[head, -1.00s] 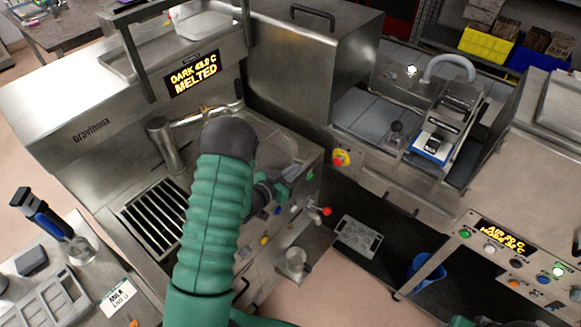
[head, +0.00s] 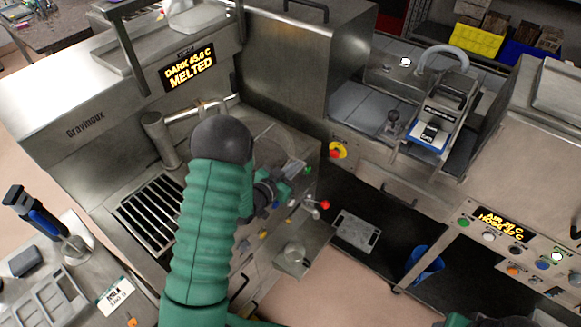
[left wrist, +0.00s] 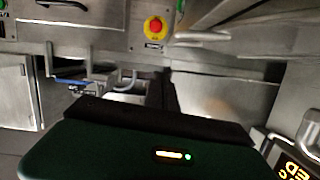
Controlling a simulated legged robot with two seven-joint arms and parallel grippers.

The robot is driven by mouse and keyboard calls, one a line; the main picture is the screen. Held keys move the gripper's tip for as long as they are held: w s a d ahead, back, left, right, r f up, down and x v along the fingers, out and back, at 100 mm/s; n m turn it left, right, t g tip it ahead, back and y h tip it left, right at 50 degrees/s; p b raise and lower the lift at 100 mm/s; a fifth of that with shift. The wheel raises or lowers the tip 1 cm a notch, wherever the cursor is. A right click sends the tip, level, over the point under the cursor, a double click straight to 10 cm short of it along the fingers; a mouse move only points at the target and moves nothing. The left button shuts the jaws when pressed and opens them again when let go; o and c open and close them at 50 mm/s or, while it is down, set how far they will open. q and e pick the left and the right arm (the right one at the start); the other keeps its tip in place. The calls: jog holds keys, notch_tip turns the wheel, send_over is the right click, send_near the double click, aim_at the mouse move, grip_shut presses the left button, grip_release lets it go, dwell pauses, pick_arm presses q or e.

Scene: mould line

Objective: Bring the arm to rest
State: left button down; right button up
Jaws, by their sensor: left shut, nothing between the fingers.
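My left arm (head: 205,230), in a ribbed green sleeve with a dark rounded joint, rises from the bottom of the head view. It stands in front of the steel melting machine marked "Gravinoux". My left gripper (head: 292,178) shows just right of the sleeve, near the machine's front panel, partly hidden by the arm. It is shut and empty. In the left wrist view, the dark gripper body crosses the bottom and the dark fingers (left wrist: 168,92) point up, together. My right gripper is not in view.
A machine display (head: 190,67) reads "MELTED". Beside the gripper are a red-knobbed lever (head: 323,205) and a small shelf (head: 303,250). A red emergency button (head: 338,150) sits further right. A drain grate (head: 150,215) lies left of the arm.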

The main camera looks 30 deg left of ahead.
pick_arm(q)
jog(key=b+v, duration=0.1)
jog(key=v, duration=0.7)
jog(key=s+d+f+n+g, duration=0.1)
jog(key=s+d+f+g, duration=0.1)
jog(key=s+d+g, duration=1)
jog(key=s+d, duration=0.2)
jog(key=s, duration=0.1)
jog(key=shift+s+d+n+g+y, duration=0.2)
jog(key=shift+n+g+y, duration=0.1)
jog(key=shift+n+y, duration=0.1)
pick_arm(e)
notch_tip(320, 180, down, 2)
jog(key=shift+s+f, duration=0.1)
pick_arm(q)
jog(key=shift+d+r, duration=0.15)
jog(key=shift+d, duration=0.05)
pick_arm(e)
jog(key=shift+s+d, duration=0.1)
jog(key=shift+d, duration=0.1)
